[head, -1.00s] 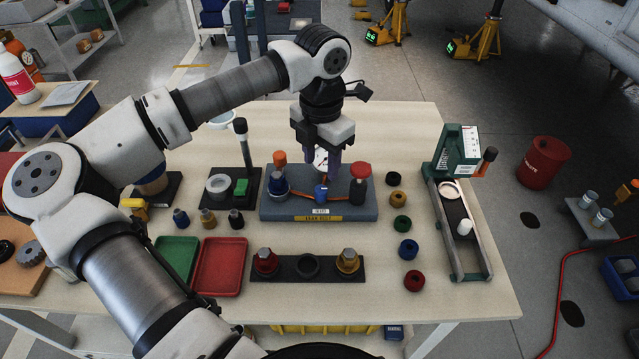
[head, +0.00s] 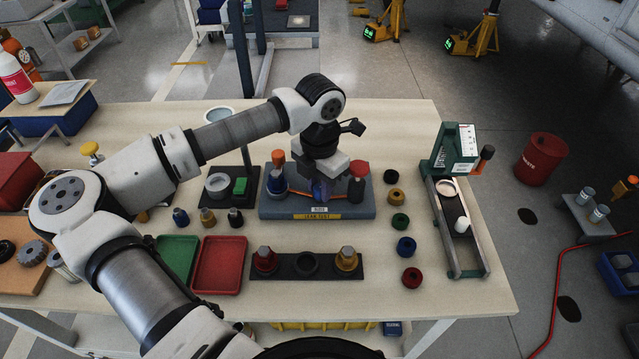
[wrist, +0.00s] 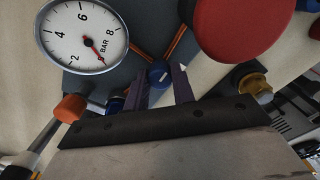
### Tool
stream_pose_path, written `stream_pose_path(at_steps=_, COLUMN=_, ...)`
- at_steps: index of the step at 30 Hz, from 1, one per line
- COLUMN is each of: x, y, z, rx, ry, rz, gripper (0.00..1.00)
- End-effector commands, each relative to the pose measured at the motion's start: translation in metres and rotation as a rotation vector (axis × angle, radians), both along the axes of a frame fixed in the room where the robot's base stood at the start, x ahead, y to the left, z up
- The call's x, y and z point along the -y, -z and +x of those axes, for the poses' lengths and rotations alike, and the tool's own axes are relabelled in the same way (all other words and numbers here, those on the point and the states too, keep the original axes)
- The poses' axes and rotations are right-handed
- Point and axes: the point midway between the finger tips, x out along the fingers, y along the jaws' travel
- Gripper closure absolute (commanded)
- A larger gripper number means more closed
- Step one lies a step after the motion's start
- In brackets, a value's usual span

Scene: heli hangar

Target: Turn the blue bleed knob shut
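The blue bleed knob (wrist: 159,73) shows in the wrist view with a pale mark on its top. It sits on the grey test block (head: 345,208), at the meeting of copper-coloured pipes. My gripper (wrist: 163,82) has its two purple fingers apart, one on each side of the knob; I cannot tell whether they touch it. In the head view my gripper (head: 321,188) is low over the block and hides most of the knob. The pressure gauge (wrist: 84,35), marked in bar, has its red needle pointing to the lower right in the wrist view.
A red mushroom-shaped cap (head: 359,168) stands close right of my gripper. Several coloured rings, including a green one (head: 400,222), lie right of the block. Red tray (head: 218,265) is in front left.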

Motion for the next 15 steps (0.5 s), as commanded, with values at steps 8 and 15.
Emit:
stream_pose_path(at_steps=8, x=0.0000, y=-0.0001, z=0.0000, rx=0.000, ry=0.002, rz=0.000, gripper=0.98)
stream_pose_path(at_steps=15, x=-0.0002, y=0.0020, z=0.0004, rx=0.001, ry=0.054, rz=0.001, gripper=0.98)
